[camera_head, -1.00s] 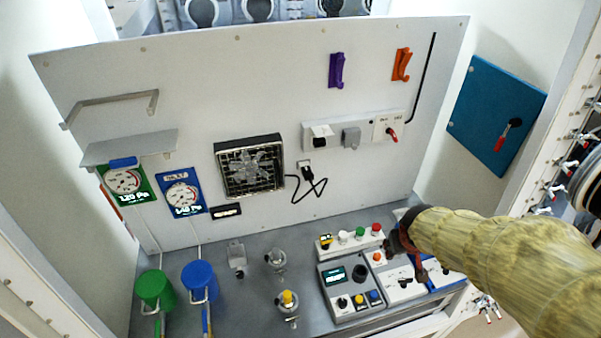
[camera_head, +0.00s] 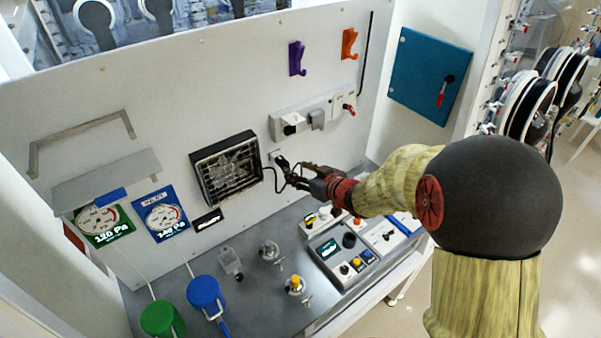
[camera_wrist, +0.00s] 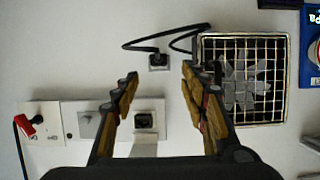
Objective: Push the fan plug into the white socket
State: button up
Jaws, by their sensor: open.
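The black fan plug (camera_head: 281,161) sits at a small pale plate on the wall panel, right of the fan (camera_head: 228,168). The plug (camera_wrist: 157,60) shows in the wrist view with its black cord looping toward the fan (camera_wrist: 240,80). My gripper (camera_head: 290,174) is open and empty in front of the plug. In the wrist view, my gripper's fingertips (camera_wrist: 160,78) are spread to either side of the plug, with gaps. The white socket (camera_head: 293,125) is on the strip above the plug; its dark face (camera_wrist: 144,121) and white flap show between the fingers.
Purple (camera_head: 297,58) and orange hooks (camera_head: 349,43) are higher on the panel. Control boxes (camera_head: 345,250) and valves stand on the bench below my arm.

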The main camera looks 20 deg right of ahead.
aim_at(286, 165)
jog(key=x, duration=0.7)
jog(key=shift+d, duration=0.15)
jog(key=shift+s, duration=0.1)
jog(key=shift+c, duration=0.4)
grip_shut()
dwell(0.4)
